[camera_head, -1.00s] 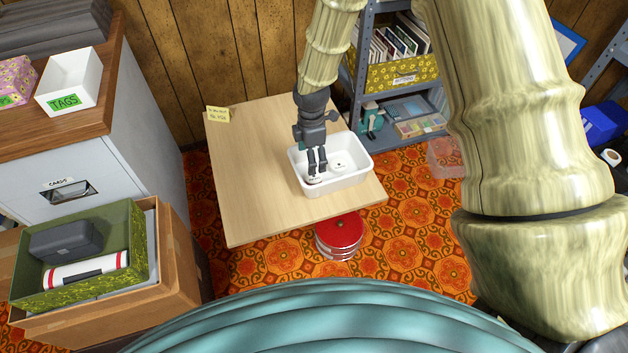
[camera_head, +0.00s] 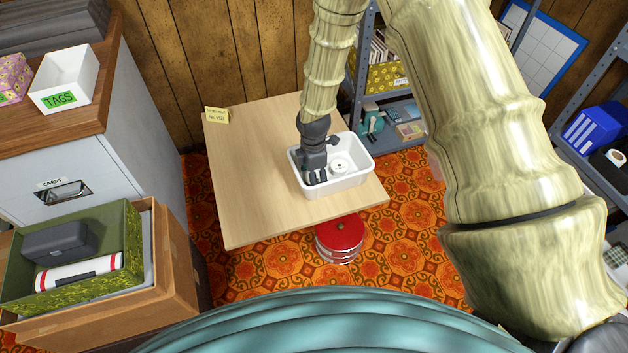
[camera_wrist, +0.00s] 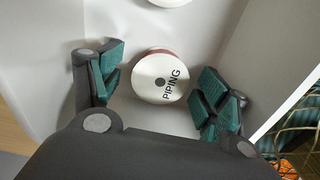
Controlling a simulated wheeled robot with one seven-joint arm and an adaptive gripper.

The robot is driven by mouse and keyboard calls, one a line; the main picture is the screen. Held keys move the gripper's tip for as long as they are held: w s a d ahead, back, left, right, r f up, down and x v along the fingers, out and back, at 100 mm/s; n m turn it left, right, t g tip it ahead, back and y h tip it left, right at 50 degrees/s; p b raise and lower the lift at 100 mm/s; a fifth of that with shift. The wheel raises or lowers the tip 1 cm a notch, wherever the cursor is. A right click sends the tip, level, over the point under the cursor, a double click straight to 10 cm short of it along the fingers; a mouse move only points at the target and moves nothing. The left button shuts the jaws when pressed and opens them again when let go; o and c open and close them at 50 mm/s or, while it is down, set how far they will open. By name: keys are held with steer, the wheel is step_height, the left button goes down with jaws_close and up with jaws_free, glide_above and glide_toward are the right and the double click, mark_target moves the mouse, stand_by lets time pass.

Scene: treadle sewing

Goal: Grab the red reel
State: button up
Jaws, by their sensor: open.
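The reel (camera_wrist: 158,79) lies in the white tub with its white face up, lettered PIPING, and a thin red edge shows around its rim in the wrist view. My gripper (camera_wrist: 160,88) is open, with a green-padded finger on each side of the reel and a gap between. In the head view my gripper (camera_head: 316,182) reaches down into the left part of the white tub (camera_head: 357,182), hiding this reel there. A second white-faced reel (camera_head: 340,166) sits to the right in the tub; its edge shows at the top of the wrist view (camera_wrist: 170,2).
The tub stands on a light wooden table (camera_head: 245,190) with free room to its left. The tub walls are close around my gripper. A red round tin (camera_head: 340,234) is on the floor at the table's front. A shelf unit stands behind on the right.

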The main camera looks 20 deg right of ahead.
steer(key=c, duration=0.9)
steer(key=shift+r, duration=0.15)
